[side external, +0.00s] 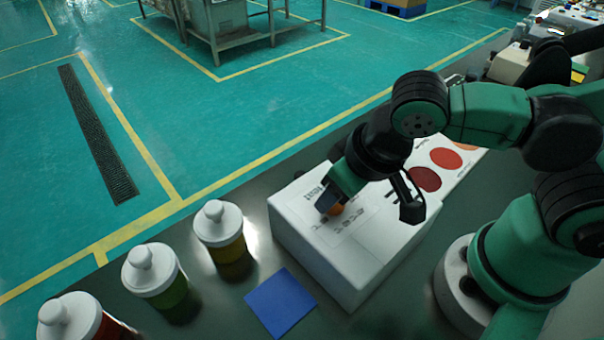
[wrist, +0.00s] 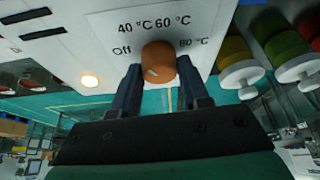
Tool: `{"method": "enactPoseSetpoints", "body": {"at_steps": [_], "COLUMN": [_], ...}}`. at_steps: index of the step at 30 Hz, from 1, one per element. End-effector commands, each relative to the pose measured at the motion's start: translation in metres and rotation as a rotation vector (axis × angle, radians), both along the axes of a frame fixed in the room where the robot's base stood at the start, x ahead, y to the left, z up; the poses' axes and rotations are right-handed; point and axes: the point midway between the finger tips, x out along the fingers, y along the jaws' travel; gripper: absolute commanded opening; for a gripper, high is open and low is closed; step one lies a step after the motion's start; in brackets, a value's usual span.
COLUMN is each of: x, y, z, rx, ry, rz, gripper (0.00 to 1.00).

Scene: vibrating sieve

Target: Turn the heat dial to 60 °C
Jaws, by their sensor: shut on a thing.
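The heat dial (wrist: 158,56) is an orange round knob on the white top face of a box-shaped unit (side external: 350,270). In the wrist view, the labels Off, 40 °C, 60 °C and 80 °C are printed around it. A pale mark shows on the knob's lower left; I cannot tell surely which label it indicates. My gripper (wrist: 159,72) is shut on the dial, one dark finger on each side of it. In the side external view, the dial (side external: 336,209) is partly hidden by my gripper (side external: 338,203), which reaches down onto the unit.
A small lamp (wrist: 89,80) glows on the panel, left of the dial in the wrist view. Several white-lidded jars (side external: 225,238) stand left of the unit, beside a blue square (side external: 280,302). A white panel with red discs (side external: 446,158) lies behind.

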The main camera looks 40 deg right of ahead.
Motion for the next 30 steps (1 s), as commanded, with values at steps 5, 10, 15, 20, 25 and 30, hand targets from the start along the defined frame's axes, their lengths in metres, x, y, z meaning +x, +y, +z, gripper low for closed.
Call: {"method": "enactPoseSetpoints", "body": {"at_steps": [5, 10, 15, 20, 25, 30], "x": [0.0000, 0.0003, 0.0005, 0.0009, 0.0011, 0.0015], "y": [0.0018, 0.0022, 0.0028, 0.0032, 0.0036, 0.0039], "z": [0.0001, 0.0000, -0.0001, -0.0002, -0.0002, -0.0002], "rx": [0.000, 0.000, 0.000, 0.001, 0.001, 0.002], "ry": [0.001, -0.001, 0.000, 0.000, 0.001, 0.001], "rz": [-0.162, -0.326, -0.488, -0.638, -0.780, -0.895], "gripper": [0.00, 0.00, 0.00, 0.00, 0.00, 0.00]}}
